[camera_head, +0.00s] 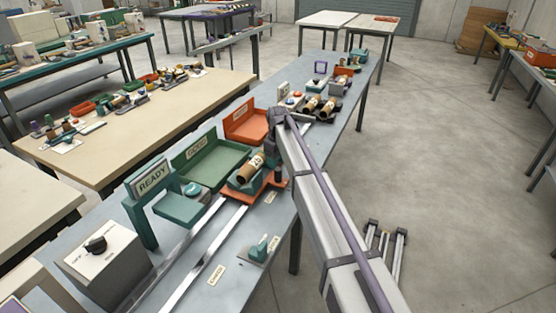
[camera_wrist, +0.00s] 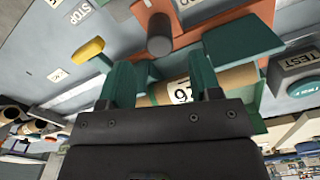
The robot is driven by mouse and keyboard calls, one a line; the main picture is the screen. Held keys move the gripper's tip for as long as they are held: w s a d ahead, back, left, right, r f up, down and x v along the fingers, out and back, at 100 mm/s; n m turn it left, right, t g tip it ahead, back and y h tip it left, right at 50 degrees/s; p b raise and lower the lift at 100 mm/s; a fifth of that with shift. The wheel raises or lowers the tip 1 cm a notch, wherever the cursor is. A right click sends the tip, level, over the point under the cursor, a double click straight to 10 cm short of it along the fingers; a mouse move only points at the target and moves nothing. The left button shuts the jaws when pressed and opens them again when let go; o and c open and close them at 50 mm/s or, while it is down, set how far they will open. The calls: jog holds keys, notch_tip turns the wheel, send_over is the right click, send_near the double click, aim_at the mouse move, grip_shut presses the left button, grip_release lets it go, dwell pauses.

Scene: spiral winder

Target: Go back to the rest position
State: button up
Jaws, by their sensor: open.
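My gripper (camera_wrist: 161,78) shows in the wrist view as two teal fingers standing apart on a dark body. A cardboard tube (camera_wrist: 240,76) with a numbered label is seen past the fingers, partly hidden by them and the gripper body. I cannot tell whether they touch it. In the head view the tube (camera_head: 250,165) lies on a teal and orange winder fixture (camera_head: 268,190). My arm runs from the lower right up to beside the fixture; the fingers cannot be made out there.
A dark upright post (camera_wrist: 160,38) stands close to the fingers. Green (camera_head: 212,164) and orange (camera_head: 247,122) trays, a READY sign (camera_head: 152,180) and a grey control box (camera_head: 104,266) stand along the bench. More tubes (camera_head: 318,105) lie at its far end. Open floor (camera_head: 455,170) lies to the right.

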notch_tip(320, 180, up, 3)
jog(key=shift+r+p, duration=0.1)
jog(key=shift+p, duration=0.65)
jog(key=shift+f, duration=0.2)
jog(key=s+d+m, duration=0.3)
jog(key=s+d, duration=0.3)
jog(key=s, duration=0.7)
jog(key=s+d+m, duration=0.3)
jog(key=s+d, duration=0.4)
jog(key=s, duration=0.6)
jog(key=s+d+m, duration=0.3)
jog(key=s+d, duration=0.4)
jog(key=s, duration=0.6)
jog(key=shift+d+m, duration=0.25)
jog(key=shift+m, duration=0.15)
